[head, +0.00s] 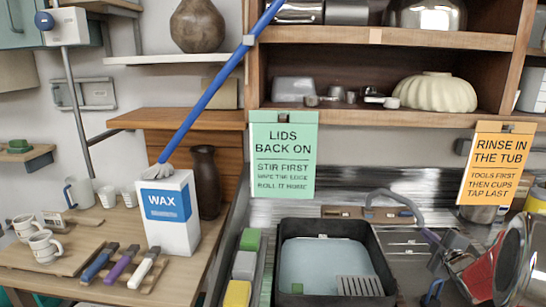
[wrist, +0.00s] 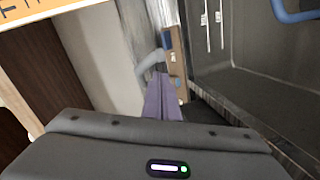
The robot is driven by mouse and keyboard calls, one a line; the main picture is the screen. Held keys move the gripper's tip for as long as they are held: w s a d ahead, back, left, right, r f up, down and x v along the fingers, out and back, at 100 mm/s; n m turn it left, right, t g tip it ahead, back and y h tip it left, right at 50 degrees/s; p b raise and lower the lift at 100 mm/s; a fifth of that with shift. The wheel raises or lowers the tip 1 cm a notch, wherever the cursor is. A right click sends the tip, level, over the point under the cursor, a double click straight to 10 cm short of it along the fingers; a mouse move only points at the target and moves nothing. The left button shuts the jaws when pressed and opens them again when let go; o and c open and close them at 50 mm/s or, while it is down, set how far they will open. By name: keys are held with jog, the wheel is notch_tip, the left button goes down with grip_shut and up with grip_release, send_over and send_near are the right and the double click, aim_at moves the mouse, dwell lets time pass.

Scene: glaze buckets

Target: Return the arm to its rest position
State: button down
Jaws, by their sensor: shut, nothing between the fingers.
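In the wrist view my gripper (wrist: 162,97) shows its purplish fingers together, with nothing between them. Its dark body fills the lower part of that view. A grey curved pipe (wrist: 148,60) shows just beyond the fingers, and I cannot tell the gap between them.
A black tub (head: 285,230) stands at the centre front. A white WAX box (head: 180,238) stands left, with a long blue pole (head: 210,90) above it. A green sign (head: 283,180) and an orange sign (head: 497,190) hang from the shelf. A red bucket (head: 480,280) is lower right.

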jog(key=s+d+f+m+g+h, duration=0.3)
jog(key=s+f+m+g, duration=0.2)
jog(key=s+f+m, duration=0.15)
jog(key=s+a+m+g, duration=0.2)
jog(key=s+a, duration=0.3)
jog(key=s+a+r+m+g+y, duration=0.1)
jog(key=s+a+m+g, duration=0.1)
jog(key=s+a, duration=0.3)
jog(key=s+a+r+m+g, duration=0.1)
jog(key=s+a+m+g, duration=0.1)
jog(key=s+a, duration=0.3)
jog(key=shift+s+a+m+y, duration=0.2)
jog(key=shift+s+m, duration=0.1)
jog(key=shift+s, duration=0.25)
jog(key=shift+s+a+m+y, duration=0.15)
jog(key=shift+s+m, duration=0.1)
jog(key=shift+s, duration=0.25)
jog(key=s+a+r+y, duration=0.1)
jog(key=s+a+r, duration=0.2)
jog(key=a, duration=0.4)
jog(key=s+a+r+y, duration=0.1)
jog(key=s+a+r, duration=0.2)
jog(key=s+a, duration=0.3)
jog(key=s+a+r+n+t+y, duration=0.1)
jog(key=s+a+r, duration=0.2)
jog(key=a, duration=0.5)
jog(key=shift+s+r, duration=0.15)
jog(key=shift+s, duration=0.65)
